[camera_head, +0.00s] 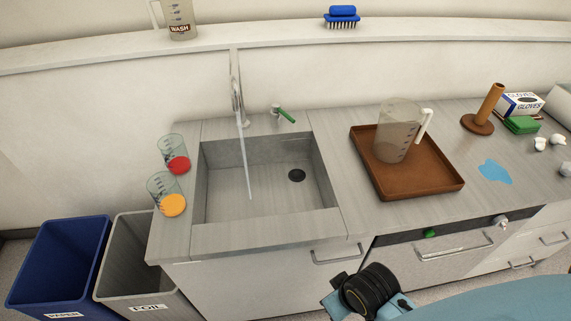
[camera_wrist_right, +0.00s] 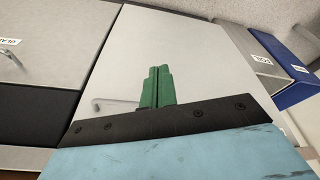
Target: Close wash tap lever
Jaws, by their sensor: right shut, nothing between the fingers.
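The wash tap (camera_head: 237,100) stands behind the sink (camera_head: 222,230) in the head view. A thin pale stream runs from its spout down into the basin. Its lever, with a green handle (camera_head: 286,115), sits on the counter right of the spout and points to the lower right. My right gripper (camera_wrist_right: 157,70) shows in the right wrist view, its green fingers shut together and empty. It is in front of the pale cabinet door (camera_wrist_right: 205,60), away from the lever. The lever is not in the wrist view. My left gripper is not in view.
A brown tray (camera_head: 440,188) with a clear jug (camera_head: 397,135) is on the right. A blue bin (camera_head: 60,265) and grey bin (camera_head: 135,260) stand lower left. A door handle (camera_head: 337,256) protrudes below the sink.

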